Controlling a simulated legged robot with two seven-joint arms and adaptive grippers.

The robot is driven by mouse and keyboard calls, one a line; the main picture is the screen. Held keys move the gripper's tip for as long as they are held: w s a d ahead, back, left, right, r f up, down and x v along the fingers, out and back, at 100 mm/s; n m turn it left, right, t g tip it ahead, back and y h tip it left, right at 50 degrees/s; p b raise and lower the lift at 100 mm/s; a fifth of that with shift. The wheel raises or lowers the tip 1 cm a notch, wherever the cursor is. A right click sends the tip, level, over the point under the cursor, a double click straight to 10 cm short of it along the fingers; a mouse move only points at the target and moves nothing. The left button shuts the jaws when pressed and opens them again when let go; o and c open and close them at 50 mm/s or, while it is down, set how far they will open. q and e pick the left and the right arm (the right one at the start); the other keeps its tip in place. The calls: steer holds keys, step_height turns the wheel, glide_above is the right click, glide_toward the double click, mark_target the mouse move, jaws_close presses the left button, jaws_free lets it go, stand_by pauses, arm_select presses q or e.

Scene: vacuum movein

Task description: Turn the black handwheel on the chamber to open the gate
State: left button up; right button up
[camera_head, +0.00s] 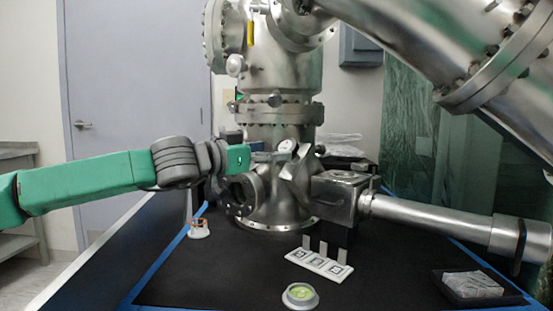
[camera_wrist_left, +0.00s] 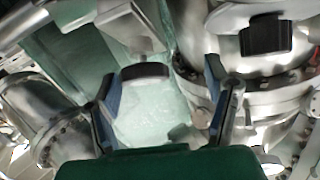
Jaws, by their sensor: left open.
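The metal chamber (camera_head: 280,70) stands at the back middle of the table. A metal tube runs right from its gate block (camera_head: 340,190) and ends in a dark, wheel-like part (camera_head: 520,243), which looks like the black handwheel. My left gripper (camera_head: 284,157) is in front of the chamber column, far left of that part. In the left wrist view my left gripper (camera_wrist_left: 163,88) is open, its two blue-padded fingers apart with nothing held. A dark rounded part (camera_wrist_left: 145,71) shows between and beyond the fingers; I cannot tell whether it is the handwheel. My right gripper is not in view.
A white strip with labelled squares (camera_head: 318,264), a round dish with green contents (camera_head: 300,295) and a small white-and-orange item (camera_head: 198,228) are on the black table top. A black tray (camera_head: 450,290) sits at the right. A large metal pipe (camera_head: 440,45) slants overhead.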

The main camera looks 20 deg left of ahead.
mark_target(282, 150)
arm_select(q)
steer(key=d, duration=0.1)
steer(key=w+d, duration=0.1)
steer(key=d, duration=0.3)
steer(key=shift+w+r, duration=0.2)
steer(key=shift+w, duration=0.15)
steer(key=shift+s+a, duration=0.1)
steer(key=shift+a, duration=0.8)
steer(key=c, duration=0.9)
steer(key=shift+a+f, duration=0.15)
steer(key=shift+a, duration=0.2)
steer(key=shift+c, duration=1.4)
steer(key=shift+d, duration=0.4)
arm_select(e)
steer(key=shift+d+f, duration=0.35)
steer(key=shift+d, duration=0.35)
arm_select(q)
steer(key=shift+a+n+y, duration=0.1)
steer(key=shift+n+y, duration=0.3)
